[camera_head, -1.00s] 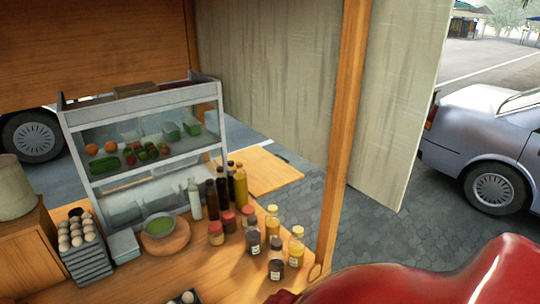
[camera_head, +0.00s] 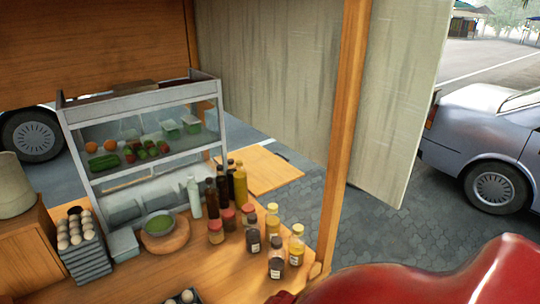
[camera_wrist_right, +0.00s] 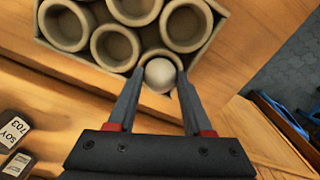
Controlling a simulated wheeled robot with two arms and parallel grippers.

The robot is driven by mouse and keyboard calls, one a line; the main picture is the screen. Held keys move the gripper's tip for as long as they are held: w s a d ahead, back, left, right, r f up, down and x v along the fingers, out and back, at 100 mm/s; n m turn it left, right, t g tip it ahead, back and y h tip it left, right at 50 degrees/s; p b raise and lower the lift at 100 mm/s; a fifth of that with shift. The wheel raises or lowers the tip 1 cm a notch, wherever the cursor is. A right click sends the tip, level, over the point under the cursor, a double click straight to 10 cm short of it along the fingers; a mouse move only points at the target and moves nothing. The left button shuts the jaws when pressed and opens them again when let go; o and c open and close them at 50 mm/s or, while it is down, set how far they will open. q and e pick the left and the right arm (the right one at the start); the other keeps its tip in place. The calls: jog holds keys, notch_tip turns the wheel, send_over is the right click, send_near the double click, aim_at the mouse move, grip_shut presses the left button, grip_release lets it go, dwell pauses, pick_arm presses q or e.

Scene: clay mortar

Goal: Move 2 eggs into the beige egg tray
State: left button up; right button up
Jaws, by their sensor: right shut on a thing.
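My right gripper (camera_wrist_right: 161,74) is shut on a pale egg (camera_wrist_right: 160,76), held between its fingertips. The beige egg tray (camera_wrist_right: 82,58) is at the top of the right wrist view, with several round cups; those I see clearly look empty. The held egg overlaps a cup at the tray's near edge; I cannot tell its height above it. Other eggs (camera_head: 76,226) sit on a stack of grey trays (camera_head: 88,262) at left. My left gripper is in neither view.
Sauce bottles (camera_head: 276,258) crowd the counter's right side; dark bottles (camera_wrist_right: 12,130) also show in the wrist view. A wooden post (camera_head: 343,150) rises at the counter's right edge.

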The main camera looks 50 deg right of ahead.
jog(key=shift+f, duration=0.2)
jog(key=o, duration=0.8)
jog(key=shift+o, duration=0.2)
notch_tip(320, 180, up, 8)
jog(key=shift+w+d+f+b, duration=0.1)
jog(key=shift+f+b, duration=0.15)
jog(key=shift+b, duration=0.3)
notch_tip(320, 180, up, 10)
jog(key=p, duration=0.2)
jog(key=shift+s, duration=0.2)
